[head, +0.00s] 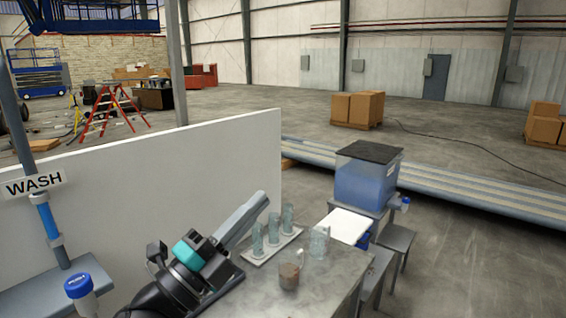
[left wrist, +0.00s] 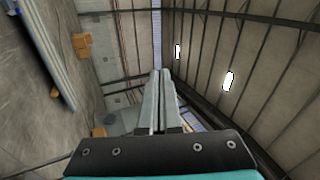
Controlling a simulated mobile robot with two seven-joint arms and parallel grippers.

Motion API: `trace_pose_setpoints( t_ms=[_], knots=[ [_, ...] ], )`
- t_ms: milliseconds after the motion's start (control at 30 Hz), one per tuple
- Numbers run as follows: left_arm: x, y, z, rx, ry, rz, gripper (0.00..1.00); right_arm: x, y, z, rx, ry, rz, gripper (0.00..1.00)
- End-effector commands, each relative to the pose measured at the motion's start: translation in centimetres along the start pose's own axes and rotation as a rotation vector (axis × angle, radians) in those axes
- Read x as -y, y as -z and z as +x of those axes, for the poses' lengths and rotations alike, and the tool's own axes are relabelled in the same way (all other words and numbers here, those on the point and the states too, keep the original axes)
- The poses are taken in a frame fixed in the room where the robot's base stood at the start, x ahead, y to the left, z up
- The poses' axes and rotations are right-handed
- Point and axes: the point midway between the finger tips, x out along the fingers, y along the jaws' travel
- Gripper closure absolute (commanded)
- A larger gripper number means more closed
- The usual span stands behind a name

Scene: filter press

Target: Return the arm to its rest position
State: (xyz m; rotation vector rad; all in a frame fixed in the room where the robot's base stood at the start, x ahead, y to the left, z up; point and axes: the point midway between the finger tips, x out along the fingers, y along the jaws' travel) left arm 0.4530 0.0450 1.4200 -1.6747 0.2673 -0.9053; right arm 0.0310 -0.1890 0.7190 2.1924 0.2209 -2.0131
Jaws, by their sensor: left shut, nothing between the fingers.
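My left arm, black with a teal band, comes in from the lower left in the head view. Its left gripper (head: 261,199) points up and to the right, with its grey fingers shut and empty. In the left wrist view the two fingers of the left gripper (left wrist: 160,74) lie together with nothing between them, and they point up toward the warehouse roof and wall. In the head view the gripper appears above the bench, just left of a rack of clear glass vessels. My right gripper is not in view.
The grey bench (head: 328,276) holds a white rack (head: 256,259) with glass vessels, a clear beaker (head: 319,243) and a small brown pot (head: 289,277). A tank (head: 366,182) of blue liquid stands behind. A white partition (head: 120,205) runs behind my arm. A WASH sign (head: 33,185) hangs at left.

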Motion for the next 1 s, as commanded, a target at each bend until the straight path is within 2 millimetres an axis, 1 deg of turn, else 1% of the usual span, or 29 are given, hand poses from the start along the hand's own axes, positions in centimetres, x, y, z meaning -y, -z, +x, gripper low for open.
trace_pose_setpoints(
  t_ms=[33,100,167,200,267,300,367,400,433,533,567,600,667,700,800,867,900,967,1000],
  knots=[
    [-0.7,-1.3,-0.9,0.11,-0.003,-0.095,1.0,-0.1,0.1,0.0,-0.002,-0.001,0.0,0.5],
    [-2.0,-3.3,-2.5,0.262,-0.017,-0.215,1.0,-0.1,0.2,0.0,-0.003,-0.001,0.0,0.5],
    [-3.4,-4.8,-4.3,0.394,-0.038,-0.317,1.0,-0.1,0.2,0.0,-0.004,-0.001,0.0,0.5],
    [-4.5,-5.7,-5.7,0.482,-0.056,-0.385,1.0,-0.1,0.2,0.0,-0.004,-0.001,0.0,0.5],
    [-6.4,-6.7,-8.0,0.614,-0.09,-0.485,1.0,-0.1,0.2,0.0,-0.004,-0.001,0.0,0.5],
    [-7.8,-7.2,-9.7,0.702,-0.117,-0.55,1.0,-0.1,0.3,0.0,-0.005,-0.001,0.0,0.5],
    [-9.9,-7.5,-12.6,0.833,-0.164,-0.645,1.0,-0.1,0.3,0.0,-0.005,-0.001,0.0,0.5],
    [-11.3,-7.4,-14.6,0.919,-0.199,-0.708,1.0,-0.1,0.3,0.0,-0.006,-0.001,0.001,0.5],
    [-12.3,-7.3,-16.1,0.984,-0.227,-0.753,1.0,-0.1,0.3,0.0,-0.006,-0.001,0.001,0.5],
    [-15.6,-5.7,-21.5,1.192,-0.333,-0.898,1.0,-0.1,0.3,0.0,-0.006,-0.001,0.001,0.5],
    [-16.4,-5.0,-23.0,1.249,-0.366,-0.939,1.0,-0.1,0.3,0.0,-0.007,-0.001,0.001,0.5],
    [-17.4,-4.1,-25.0,1.322,-0.409,-0.987,1.0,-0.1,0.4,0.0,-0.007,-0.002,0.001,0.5],
    [-18.5,-2.4,-27.7,1.419,-0.473,-1.052,1.0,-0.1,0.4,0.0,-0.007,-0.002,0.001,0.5],
    [-19.1,-1.3,-29.3,1.477,-0.514,-1.09,1.0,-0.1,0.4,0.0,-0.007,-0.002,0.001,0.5],
    [-20.0,1.6,-32.9,1.605,-0.615,-1.173,1.0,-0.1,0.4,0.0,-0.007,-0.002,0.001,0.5],
    [-20.3,3.3,-34.8,1.674,-0.674,-1.216,1.0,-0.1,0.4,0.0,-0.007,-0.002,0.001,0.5],
    [-20.5,4.5,-36.0,1.717,-0.714,-1.245,1.0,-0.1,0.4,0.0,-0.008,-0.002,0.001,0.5],
    [-20.5,6.4,-37.6,1.78,-0.773,-1.283,1.0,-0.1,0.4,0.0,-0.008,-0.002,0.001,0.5],
    [-21.1,6.9,-38.5,1.805,-0.799,-1.296,1.0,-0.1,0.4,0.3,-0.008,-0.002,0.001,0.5]
  ],
)
